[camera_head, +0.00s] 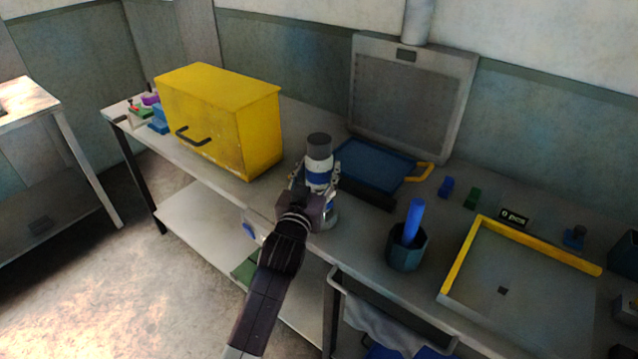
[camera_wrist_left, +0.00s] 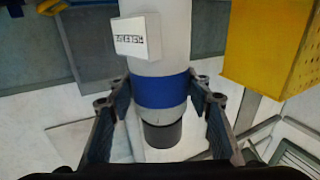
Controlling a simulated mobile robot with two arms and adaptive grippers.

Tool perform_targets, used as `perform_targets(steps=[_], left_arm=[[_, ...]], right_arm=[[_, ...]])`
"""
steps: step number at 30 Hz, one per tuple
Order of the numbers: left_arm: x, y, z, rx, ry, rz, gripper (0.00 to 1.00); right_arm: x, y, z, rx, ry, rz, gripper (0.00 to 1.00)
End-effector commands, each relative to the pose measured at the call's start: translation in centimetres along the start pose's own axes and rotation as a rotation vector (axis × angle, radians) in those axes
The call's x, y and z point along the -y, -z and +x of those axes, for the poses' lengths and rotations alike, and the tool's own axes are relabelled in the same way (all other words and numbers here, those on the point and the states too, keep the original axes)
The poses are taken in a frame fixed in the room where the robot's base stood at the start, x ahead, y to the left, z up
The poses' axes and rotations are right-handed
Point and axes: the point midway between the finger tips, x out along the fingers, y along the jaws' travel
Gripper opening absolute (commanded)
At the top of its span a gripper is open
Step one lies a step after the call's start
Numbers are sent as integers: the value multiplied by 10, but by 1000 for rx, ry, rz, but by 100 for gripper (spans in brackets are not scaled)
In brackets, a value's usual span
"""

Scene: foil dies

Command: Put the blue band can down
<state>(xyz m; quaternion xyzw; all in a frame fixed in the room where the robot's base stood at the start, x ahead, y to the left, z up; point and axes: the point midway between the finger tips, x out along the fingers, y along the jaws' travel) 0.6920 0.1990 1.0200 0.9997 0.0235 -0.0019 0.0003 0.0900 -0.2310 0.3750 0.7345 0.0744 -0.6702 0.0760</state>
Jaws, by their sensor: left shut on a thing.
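The blue band can (camera_head: 319,151) is a white cylinder with a blue band and a dark grey end, which points up in the head view. My left gripper (camera_head: 316,184) is shut on it, over the front edge of the bench (camera_head: 220,176). In the left wrist view the can (camera_wrist_left: 160,55) stands between the two fingers of the gripper (camera_wrist_left: 160,105), which flank the blue band. A small white printed label block sticks out from its side. The gripper hides part of the can in the head view. I cannot tell whether its lower end touches the bench. My right gripper is not in view.
A yellow cabinet (camera_head: 222,118) stands left of the can. Behind it lies a blue tray (camera_head: 372,166) with a yellow handle. To the right are a dark cup (camera_head: 405,252) with a blue rod and a yellow-edged tray (camera_head: 520,285). Little bare bench shows around the can.

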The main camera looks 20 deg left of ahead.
Motion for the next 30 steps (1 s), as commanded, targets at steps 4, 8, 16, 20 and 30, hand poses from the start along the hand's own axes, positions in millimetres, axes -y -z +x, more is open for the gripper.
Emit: perform_targets(steps=[4,8,16,20,30], left_arm=[[-1,-12,0,-4,-1,-1,6],[0,-32,0,-3,0,-2,6],[0,-42,0,-8,-1,-1,6],[0,-42,0,-7,-1,-1,6],[0,-47,0,-1,-1,-1,63]], right_arm=[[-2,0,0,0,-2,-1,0],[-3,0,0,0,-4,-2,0],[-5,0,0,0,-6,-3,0],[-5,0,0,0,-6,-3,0],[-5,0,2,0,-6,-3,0]])
